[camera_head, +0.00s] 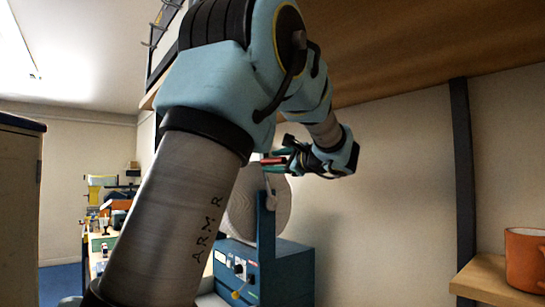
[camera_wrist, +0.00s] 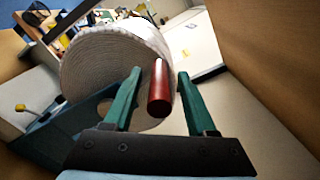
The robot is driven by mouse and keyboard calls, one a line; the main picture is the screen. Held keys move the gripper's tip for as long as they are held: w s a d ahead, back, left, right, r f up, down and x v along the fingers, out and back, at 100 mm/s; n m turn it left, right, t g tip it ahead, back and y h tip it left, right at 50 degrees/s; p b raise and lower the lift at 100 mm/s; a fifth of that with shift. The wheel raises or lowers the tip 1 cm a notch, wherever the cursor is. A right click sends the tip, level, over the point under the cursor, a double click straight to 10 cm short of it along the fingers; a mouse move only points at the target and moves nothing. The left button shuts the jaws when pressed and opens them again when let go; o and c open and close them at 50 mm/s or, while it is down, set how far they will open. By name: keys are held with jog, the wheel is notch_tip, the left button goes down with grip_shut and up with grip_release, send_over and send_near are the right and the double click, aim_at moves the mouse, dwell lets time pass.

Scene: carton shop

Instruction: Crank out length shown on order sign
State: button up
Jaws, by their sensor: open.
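A dark red crank handle (camera_wrist: 158,95) stands between the two green fingers of my gripper (camera_wrist: 160,74) in the wrist view. The fingers are open, with a visible gap on either side of the handle. In the head view my gripper (camera_head: 272,159) is beside the top of a large pale ribbed roll (camera_head: 240,205), and a bit of the red handle (camera_head: 273,161) shows at its fingers. The roll sits on a blue machine (camera_head: 285,275) and also fills the upper left of the wrist view (camera_wrist: 105,60). No order sign can be made out.
A wooden shelf (camera_head: 410,60) hangs over my arm. An orange mug (camera_head: 525,258) stands on a lower shelf (camera_head: 485,285) at right. A cluttered bench (camera_head: 100,245) lies at left behind my arm. The blue machine has knobs and a yellow-tipped lever (camera_head: 238,293).

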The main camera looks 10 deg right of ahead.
jog(key=shift+w+a, duration=0.25)
jog(key=shift+w, duration=0.2)
grip_shut()
dwell(1.2)
